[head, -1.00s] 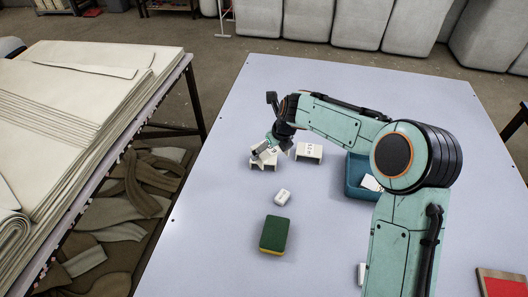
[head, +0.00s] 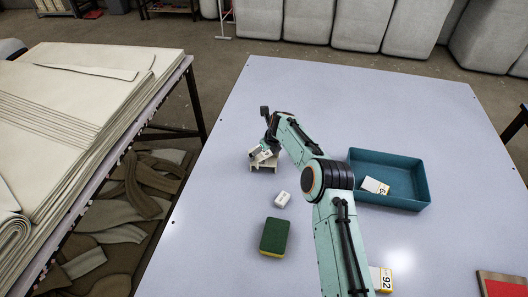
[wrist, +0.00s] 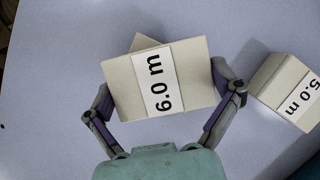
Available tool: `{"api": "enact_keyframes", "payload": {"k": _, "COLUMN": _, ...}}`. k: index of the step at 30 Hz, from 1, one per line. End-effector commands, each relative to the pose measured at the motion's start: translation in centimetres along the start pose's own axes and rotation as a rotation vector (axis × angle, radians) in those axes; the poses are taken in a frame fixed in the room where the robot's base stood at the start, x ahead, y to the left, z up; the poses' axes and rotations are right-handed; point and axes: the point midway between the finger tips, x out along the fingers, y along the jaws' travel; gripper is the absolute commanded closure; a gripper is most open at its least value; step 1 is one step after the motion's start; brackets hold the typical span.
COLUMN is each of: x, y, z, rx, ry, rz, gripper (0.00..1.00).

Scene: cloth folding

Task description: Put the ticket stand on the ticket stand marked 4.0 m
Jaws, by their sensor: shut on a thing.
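My gripper (wrist: 160,108) is shut on a cream ticket stand marked 6.0 m (wrist: 122,88), with one finger on each side of it. In the head view the held stand (head: 261,154) is small, with my gripper (head: 266,148) at its upper side. Another white stand (head: 266,166) is directly below it; its corner (wrist: 143,41) shows past the held stand in the wrist view, turned at an angle to it. The lower stand's label is hidden. I cannot tell whether the two touch. A stand marked 5.0 m (wrist: 283,88) is to the right, hidden by my arm in the head view.
A small white block (head: 282,199) and a green-yellow sponge (head: 274,236) lie nearer. A blue bin (head: 420,172) with a tag (head: 375,186) inside is at right. A tag marked 92 (head: 385,280) and a red-topped item (head: 505,285) are in front. The table's far part is clear.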

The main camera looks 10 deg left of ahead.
Motion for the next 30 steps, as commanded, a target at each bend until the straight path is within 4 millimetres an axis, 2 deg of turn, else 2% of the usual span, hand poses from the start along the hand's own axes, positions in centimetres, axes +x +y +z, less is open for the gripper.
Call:
{"api": "enact_keyframes", "payload": {"k": 8, "x": 0.2, "y": 0.0, "z": -0.1, "rx": 0.0, "ry": 0.0, "rz": 0.0, "gripper": 0.37}}
{"api": "enact_keyframes", "payload": {"k": 9, "x": 0.2, "y": 0.0, "z": -0.1, "rx": 0.0, "ry": -0.001, "rz": 0.0, "gripper": 0.07}}
{"api": "enact_keyframes", "payload": {"k": 10, "x": 0.2, "y": 0.0, "z": -0.1, "rx": 0.0, "ry": -0.001, "rz": 0.0, "gripper": 0.0}}
{"api": "enact_keyframes", "payload": {"k": 20, "x": 0.2, "y": 0.0, "z": -0.1, "rx": 0.0, "ry": -0.001, "rz": 0.0, "gripper": 0.0}}
{"api": "enact_keyframes", "payload": {"k": 23, "x": -0.4, "y": 0.0, "z": 0.1, "rx": 0.001, "ry": -0.001, "rz": 0.0, "gripper": 0.0}}
{"api": "enact_keyframes", "payload": {"k": 26, "x": -1.9, "y": -0.1, "z": 0.1, "rx": 0.001, "ry": -0.003, "rz": 0.0, "gripper": 0.0}}
{"api": "enact_keyframes", "payload": {"k": 30, "x": -5.2, "y": -0.1, "z": 0.1, "rx": 0.002, "ry": -0.004, "rz": -0.002, "gripper": 0.0}}
